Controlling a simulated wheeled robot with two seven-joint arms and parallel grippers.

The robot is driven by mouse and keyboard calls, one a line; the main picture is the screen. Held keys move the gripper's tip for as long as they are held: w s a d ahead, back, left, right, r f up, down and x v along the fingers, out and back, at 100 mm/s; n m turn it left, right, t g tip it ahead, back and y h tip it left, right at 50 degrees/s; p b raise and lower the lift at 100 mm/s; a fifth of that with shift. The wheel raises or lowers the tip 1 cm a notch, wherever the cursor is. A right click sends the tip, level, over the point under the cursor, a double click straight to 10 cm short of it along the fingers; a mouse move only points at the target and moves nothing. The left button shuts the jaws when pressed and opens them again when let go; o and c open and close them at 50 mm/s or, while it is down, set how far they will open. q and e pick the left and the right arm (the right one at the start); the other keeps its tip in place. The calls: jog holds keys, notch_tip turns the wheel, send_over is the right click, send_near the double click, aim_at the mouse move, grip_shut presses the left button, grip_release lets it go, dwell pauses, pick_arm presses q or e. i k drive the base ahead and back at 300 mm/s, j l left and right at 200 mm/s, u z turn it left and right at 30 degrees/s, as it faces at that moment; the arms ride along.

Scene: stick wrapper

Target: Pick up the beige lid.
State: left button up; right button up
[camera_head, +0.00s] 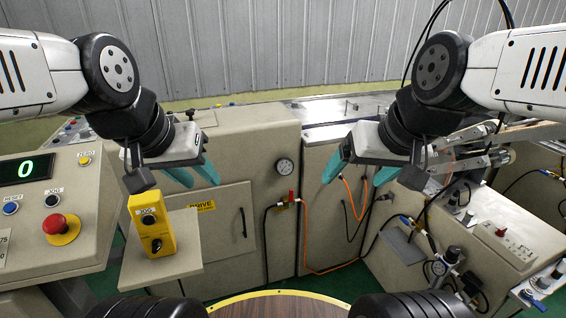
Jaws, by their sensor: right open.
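Several beige machine housings are in view, and I cannot tell for sure which part is the lid. One beige housing (262,140) with a flat top stands at the centre, behind my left gripper. My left gripper (196,175) has its two teal fingers apart and nothing between them. It hangs in front of that housing, above the yellow JOG box. My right gripper (361,172) is open and empty, with its teal fingers pointing down. It is in front of a narrower beige panel (318,200), near orange hoses.
A control panel (95,215) with a red button stands at the left. The yellow JOG box (152,225) stands on a beige shelf (185,262). Metal linkages (470,150) and a beige valve cabinet (500,235) are at the right. A round wooden top (280,306) is at the bottom.

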aim_at(206, 119)
jog(key=i+l+u, duration=0.65)
jog(key=i+u, duration=0.15)
jog(key=i+l+u, duration=0.65)
jog(key=l+u, duration=0.3)
